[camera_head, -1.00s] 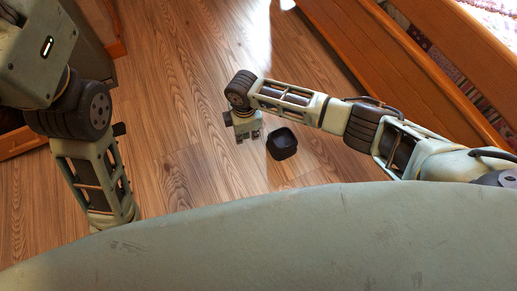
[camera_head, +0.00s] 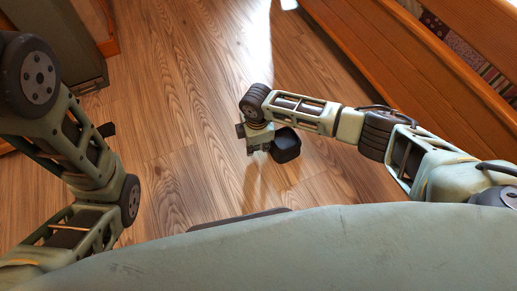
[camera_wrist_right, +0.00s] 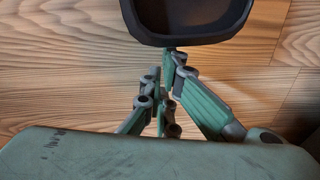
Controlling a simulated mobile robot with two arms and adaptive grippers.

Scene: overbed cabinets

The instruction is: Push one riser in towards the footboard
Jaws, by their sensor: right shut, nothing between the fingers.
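The riser (camera_head: 287,145) is a black, open-topped square cup with rounded corners. It stands on the wood floor near the middle of the head view, and its near wall and hollow inside fill the top of the right wrist view (camera_wrist_right: 190,38). My right gripper (camera_head: 260,147) hangs low just left of the riser. In the wrist view its fingers (camera_wrist_right: 168,62) are shut and empty, with the tips close to the riser's rim; I cannot tell if they touch. The orange wooden bed panel (camera_head: 400,65), perhaps the footboard, runs along the upper right. My left gripper is out of view.
A grey-green cabinet (camera_head: 70,50) with wooden trim stands at the upper left. The plank floor (camera_head: 190,90) between is clear.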

